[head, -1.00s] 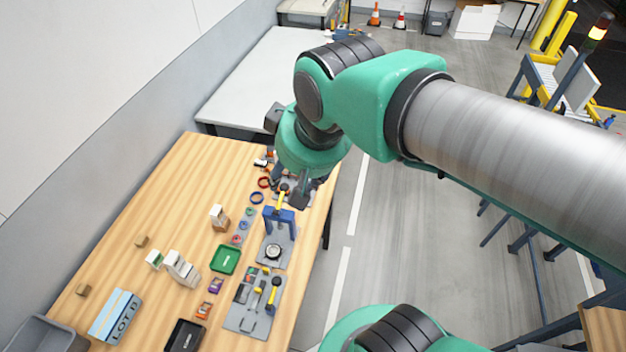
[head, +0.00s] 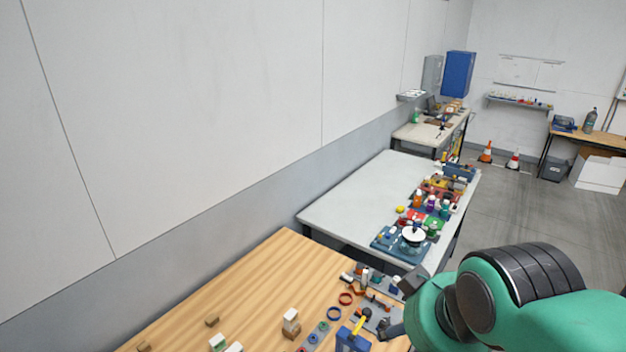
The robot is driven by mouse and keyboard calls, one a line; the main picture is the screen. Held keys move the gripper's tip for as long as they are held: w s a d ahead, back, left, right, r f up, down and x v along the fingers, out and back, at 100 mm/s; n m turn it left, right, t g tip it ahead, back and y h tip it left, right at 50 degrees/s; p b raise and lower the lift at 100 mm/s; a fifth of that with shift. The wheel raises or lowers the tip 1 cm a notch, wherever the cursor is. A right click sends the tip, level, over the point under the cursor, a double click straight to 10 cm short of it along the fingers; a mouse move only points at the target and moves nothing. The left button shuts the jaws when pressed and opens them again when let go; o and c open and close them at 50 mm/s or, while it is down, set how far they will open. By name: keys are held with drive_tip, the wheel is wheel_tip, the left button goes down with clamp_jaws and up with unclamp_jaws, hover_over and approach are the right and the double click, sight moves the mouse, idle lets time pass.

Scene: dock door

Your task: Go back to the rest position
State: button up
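My gripper (head: 388,328) shows only in part at the bottom right, below and left of the teal wrist. It hangs over or near the right edge of the wooden table (head: 258,275). The wrist hides most of it, and I cannot make out both fingertips or whether they hold anything. A blue stand (head: 352,342) with a yellow-handled tool (head: 361,321) at it is just left of the gripper, cut by the lower frame edge.
Open floor (head: 500,215) lies to the right; a wall runs along the left.

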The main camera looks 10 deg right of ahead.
wheel_tip(320, 180, down, 15)
drive_tip(key=b, duration=1.4)
